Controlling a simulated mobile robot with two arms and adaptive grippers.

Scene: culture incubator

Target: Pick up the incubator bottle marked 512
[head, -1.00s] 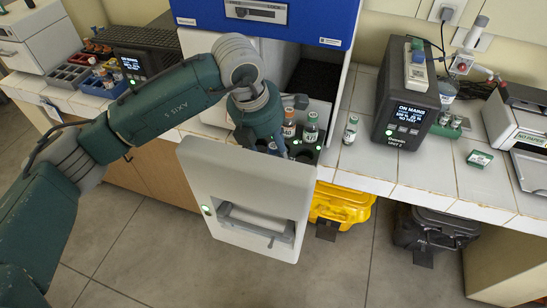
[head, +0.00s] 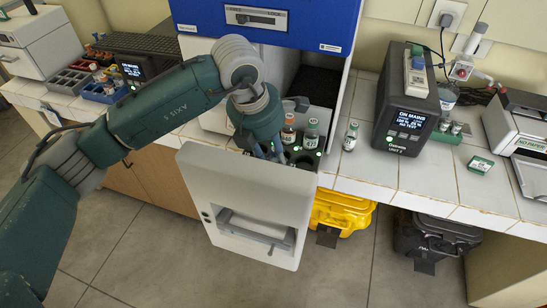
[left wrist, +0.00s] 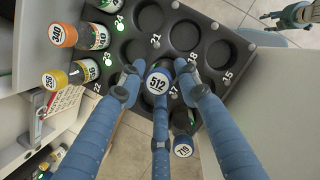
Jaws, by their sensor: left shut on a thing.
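Bottle 512 (left wrist: 157,82) has a white cap with a blue ring and sits between the fingers of my left gripper (left wrist: 160,75). The fingers are shut on it, over the dark tray (left wrist: 185,37) of numbered wells. I cannot tell whether its base is clear of its well. In the head view my left gripper (head: 268,150) reaches down into the pulled-out incubator drawer (head: 245,195), and its fingers hide the bottle. My right gripper (left wrist: 285,18) shows small at the upper right of the left wrist view, its fingers spread and empty.
Bottle 719 (left wrist: 182,148) stands close to the held bottle. A loose bottle (head: 350,135) stands on the counter beside the dark power unit (head: 407,110).

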